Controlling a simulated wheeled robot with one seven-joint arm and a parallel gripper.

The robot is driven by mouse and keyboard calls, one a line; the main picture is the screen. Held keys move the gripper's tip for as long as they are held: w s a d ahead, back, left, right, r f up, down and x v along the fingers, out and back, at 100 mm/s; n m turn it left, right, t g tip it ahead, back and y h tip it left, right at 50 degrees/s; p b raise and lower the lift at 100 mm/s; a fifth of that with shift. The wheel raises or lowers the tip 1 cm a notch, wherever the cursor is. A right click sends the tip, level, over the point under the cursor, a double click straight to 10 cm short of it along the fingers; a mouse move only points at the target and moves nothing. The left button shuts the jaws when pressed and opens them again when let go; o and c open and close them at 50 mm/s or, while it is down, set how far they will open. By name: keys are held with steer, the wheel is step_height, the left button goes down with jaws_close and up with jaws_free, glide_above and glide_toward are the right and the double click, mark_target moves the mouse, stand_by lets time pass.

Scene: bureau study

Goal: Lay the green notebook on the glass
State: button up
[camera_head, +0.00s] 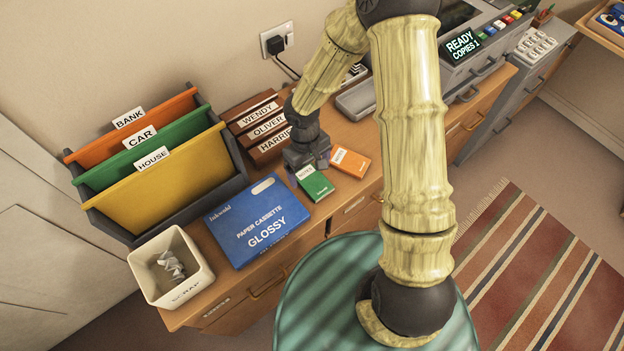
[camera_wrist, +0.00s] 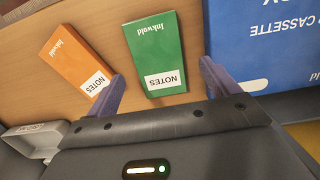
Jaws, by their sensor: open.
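The green notebook (camera_head: 316,185) lies flat on the wooden desk, right of the blue paper cassette. In the wrist view the green notebook (camera_wrist: 154,48) shows its NOTES label at the near end. My gripper (camera_head: 307,170) is low over the notebook's far end. In the wrist view my gripper (camera_wrist: 162,75) is open, its fingers on either side of the notebook's label end with visible gaps. The copier (camera_head: 480,45) stands at the upper right, its display reading READY COPIES 1. A dark panel (camera_head: 456,14) on it may be the glass; my arm partly hides this area.
An orange notebook (camera_head: 350,162) lies close beside the green one. The blue paper cassette (camera_head: 256,220) lies on the other side. Labelled wooden trays (camera_head: 256,125), a file rack (camera_head: 237,152) and a scrap bin (camera_head: 150,275) crowd the desk behind and left.

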mark_target(312, 179)
steer(key=shift+s+d+f, duration=0.1)
steer(key=shift+f, duration=0.7)
steer(key=shift+s+d+f, duration=0.1)
steer(key=shift+f, duration=0.65)
steer(key=c, duration=1.2)
step_height(312, 179, up, 10)
steer(key=shift+r+p, duration=0.1)
steer(key=shift+p, duration=0.45)
